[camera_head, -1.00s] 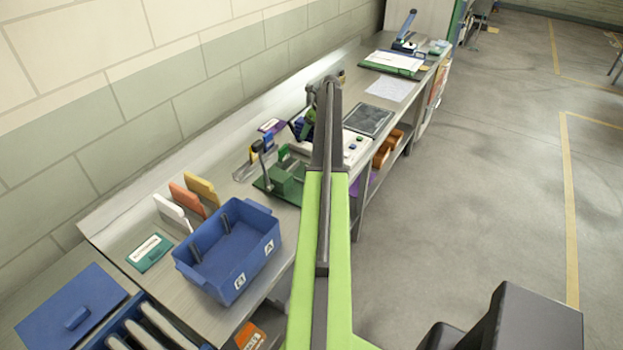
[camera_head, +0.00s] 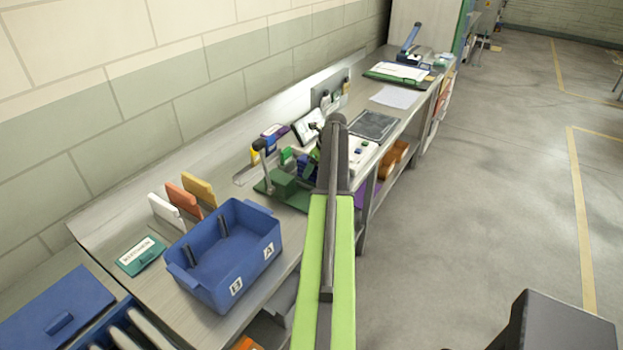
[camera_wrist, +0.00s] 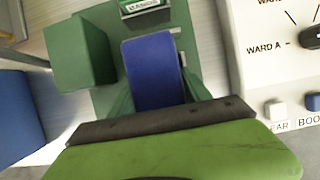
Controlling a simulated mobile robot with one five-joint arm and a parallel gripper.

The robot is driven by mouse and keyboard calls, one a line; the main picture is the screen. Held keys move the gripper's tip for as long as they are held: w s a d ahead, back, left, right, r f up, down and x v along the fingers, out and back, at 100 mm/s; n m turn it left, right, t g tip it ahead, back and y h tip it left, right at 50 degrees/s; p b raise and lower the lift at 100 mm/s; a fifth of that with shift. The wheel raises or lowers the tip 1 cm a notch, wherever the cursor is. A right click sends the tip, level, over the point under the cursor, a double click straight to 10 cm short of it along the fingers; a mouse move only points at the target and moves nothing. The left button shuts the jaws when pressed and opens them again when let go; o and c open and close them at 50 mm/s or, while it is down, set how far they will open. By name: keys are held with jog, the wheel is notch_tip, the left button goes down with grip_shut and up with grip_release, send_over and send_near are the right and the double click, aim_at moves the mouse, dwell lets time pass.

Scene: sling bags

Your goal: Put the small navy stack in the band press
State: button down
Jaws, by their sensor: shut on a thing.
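The small navy stack (camera_wrist: 153,72) is between the green fingers of my gripper (camera_wrist: 155,95) in the wrist view, and the gripper is shut on it. The band press (camera_wrist: 90,42) is the green base with a raised green block, seen beneath and behind the stack. In the head view the band press (camera_head: 288,190) stands on the bench with its dark-knobbed lever upright. My arm hides most of the gripper there, just right of the press. I cannot tell whether the stack touches the press.
A white control box (camera_wrist: 270,60) with a dial and buttons stands close on the right in the wrist view. A blue bin (camera_head: 228,262) sits on the near bench, with white, orange and yellow upright cards (camera_head: 183,200) behind it. A dark mat (camera_head: 373,125) lies farther along.

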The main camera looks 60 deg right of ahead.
notch_tip(320, 180, down, 2)
jog(key=shift+f+b, duration=0.15)
jog(key=shift+b, duration=0.2)
jog(key=shift+r, duration=0.25)
jog(key=shift+f, duration=0.15)
jog(key=shift+c, duration=2.4)
grip_release()
jog(key=shift+r+p, duration=0.55)
jog(key=shift+p, duration=0.05)
jog(key=p+v, duration=1)
jog(key=v, duration=0.1)
jog(key=shift+s+r+p, duration=0.15)
jog(key=shift+r+p, duration=0.1)
jog(key=shift+p, duration=0.05)
jog(key=shift+f, duration=0.15)
